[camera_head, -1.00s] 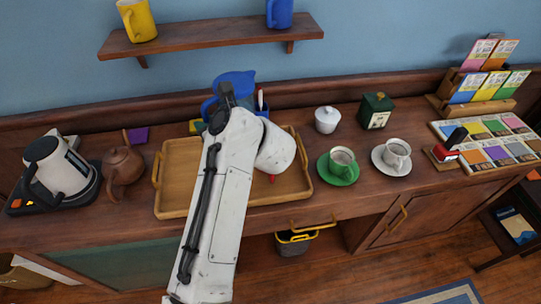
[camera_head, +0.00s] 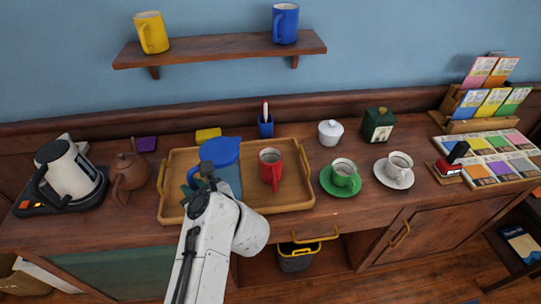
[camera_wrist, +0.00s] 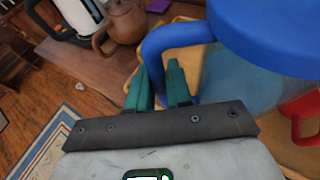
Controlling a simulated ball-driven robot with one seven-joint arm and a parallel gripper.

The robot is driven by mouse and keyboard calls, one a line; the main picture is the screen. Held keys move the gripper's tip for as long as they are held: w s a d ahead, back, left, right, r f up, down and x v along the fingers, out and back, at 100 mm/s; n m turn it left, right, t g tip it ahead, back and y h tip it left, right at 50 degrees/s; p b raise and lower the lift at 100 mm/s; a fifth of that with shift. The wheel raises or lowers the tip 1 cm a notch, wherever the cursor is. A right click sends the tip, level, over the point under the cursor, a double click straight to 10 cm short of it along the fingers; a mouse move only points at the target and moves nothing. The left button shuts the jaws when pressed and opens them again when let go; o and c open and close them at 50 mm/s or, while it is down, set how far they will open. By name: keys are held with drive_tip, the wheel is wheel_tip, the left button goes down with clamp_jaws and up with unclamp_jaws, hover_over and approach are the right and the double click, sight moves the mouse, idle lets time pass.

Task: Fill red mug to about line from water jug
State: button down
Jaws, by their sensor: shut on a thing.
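The water jug (camera_head: 228,178) has a blue lid and handle and a clear bluish body. It appears upright at the left part of the wooden tray (camera_head: 176,208); whether its base touches the tray is hidden. My gripper (camera_wrist: 160,85) has green fingers shut on the jug's blue handle (camera_wrist: 172,38). The red mug (camera_head: 269,171) stands upright on the tray, just right of the jug, its handle toward the front. The mug's inside is too small to tell the water level. In the wrist view, the jug (camera_wrist: 240,75) partly hides the red mug (camera_wrist: 303,120).
A green cup (camera_head: 343,174) and a white cup (camera_head: 398,168) on saucers stand right of the tray. A brown teapot (camera_head: 130,172) and a kettle (camera_head: 68,170) stand left. A blue pen holder (camera_head: 265,127) and yellow block (camera_head: 208,135) are behind.

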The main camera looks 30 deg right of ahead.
sight(219, 149)
drive_tip(key=shift+w+d+r+m+y+p, duration=0.1)
drive_tip(key=shift+d+r+m+y+p, duration=0.3)
drive_tip(key=shift+r+p, duration=0.2)
drive_tip(key=shift+w+d+r+m+y+p, duration=0.1)
drive_tip(key=shift+d+r+m+y+p, duration=0.15)
drive_tip(key=shift+r+m+p, duration=0.4)
drive_tip(key=shift+w+d+r+m+y+p, duration=0.1)
drive_tip(key=shift+d+r+m+y+p, duration=0.25)
drive_tip(key=shift+r, duration=0.4)
drive_tip(key=d+m, duration=0.1)
drive_tip(key=d+y, duration=0.1)
drive_tip(key=w+d+m, duration=0.1)
drive_tip(key=shift+d+r+m+y, duration=0.1)
drive_tip(key=shift+r+m+y, duration=0.2)
drive_tip(key=shift+r, duration=0.05)
drive_tip(key=shift+w+d+r+m+y+p, duration=0.15)
drive_tip(key=shift+d+r+m+y+p, duration=0.45)
drive_tip(key=shift+p, duration=0.85)
drive_tip(key=shift+w+d+m+p, duration=0.15)
drive_tip(key=shift+d+m+p, duration=0.25)
drive_tip(key=shift+p, duration=0.5)
drive_tip(key=shift+w+d+r+m+y+p, duration=0.2)
drive_tip(key=shift+d+m+y+p, duration=0.25)
drive_tip(key=shift+m+y+p, duration=0.25)
idle(2.3)
